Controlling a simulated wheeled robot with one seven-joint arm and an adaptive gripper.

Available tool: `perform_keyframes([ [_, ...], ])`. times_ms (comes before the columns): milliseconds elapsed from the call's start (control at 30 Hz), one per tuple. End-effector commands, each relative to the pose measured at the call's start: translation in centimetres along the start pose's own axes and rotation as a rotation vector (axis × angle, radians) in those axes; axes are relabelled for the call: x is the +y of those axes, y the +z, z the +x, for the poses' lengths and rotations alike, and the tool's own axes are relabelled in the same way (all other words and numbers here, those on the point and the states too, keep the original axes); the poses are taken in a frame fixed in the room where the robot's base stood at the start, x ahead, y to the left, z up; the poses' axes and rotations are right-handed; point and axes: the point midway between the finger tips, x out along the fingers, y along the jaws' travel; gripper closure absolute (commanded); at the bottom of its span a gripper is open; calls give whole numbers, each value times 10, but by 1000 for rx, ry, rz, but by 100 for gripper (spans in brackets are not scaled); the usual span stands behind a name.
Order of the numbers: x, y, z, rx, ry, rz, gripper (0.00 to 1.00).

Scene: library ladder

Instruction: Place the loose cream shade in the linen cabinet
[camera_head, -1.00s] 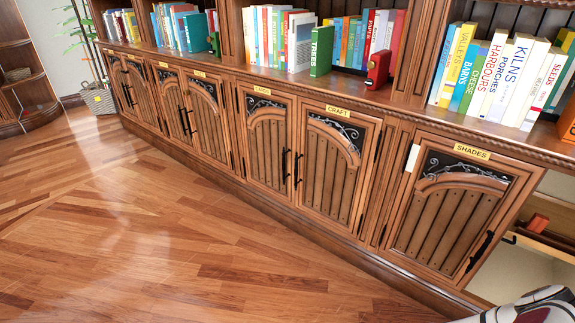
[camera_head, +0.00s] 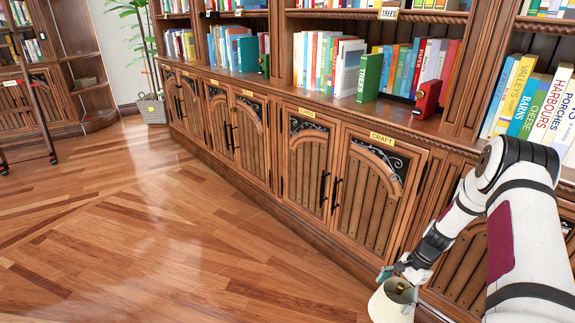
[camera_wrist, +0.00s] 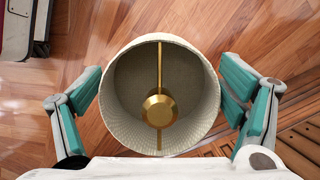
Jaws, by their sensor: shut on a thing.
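The cream shade (camera_head: 387,305) hangs at the end of my arm at the lower right of the head view, above the floor in front of the cabinets. In the wrist view the round shade (camera_wrist: 113,112) shows its open end and a brass fitting inside. My gripper (camera_head: 397,281) is shut on the shade, with teal pads on opposite sides of it in the wrist view (camera_wrist: 160,90). The cabinet doors run along the wall, all looking closed. The craft door (camera_head: 372,195) is legible by its label; I cannot read a linen label on the farther doors.
Shelves of books stand above the cabinets, with a green book (camera_head: 369,78) and a red object (camera_head: 427,97) near the ledge edge. A potted plant (camera_head: 152,108) and a ladder (camera_head: 43,100) stand at the far left. The wooden floor (camera_head: 190,240) is clear.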

Motion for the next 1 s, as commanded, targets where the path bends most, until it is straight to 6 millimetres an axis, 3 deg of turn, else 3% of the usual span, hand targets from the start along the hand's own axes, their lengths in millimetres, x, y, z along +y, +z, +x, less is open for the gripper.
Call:
perform_keyframes([
  [33,-11,21,-18,5,29,-84,57],
  [200,-26,90,-66,6,144,-361,57],
  [533,-14,216,-151,6,353,-862,57],
  [700,3,259,-184,7,429,-1043,57],
  [1000,29,306,-225,6,512,-1243,57],
])
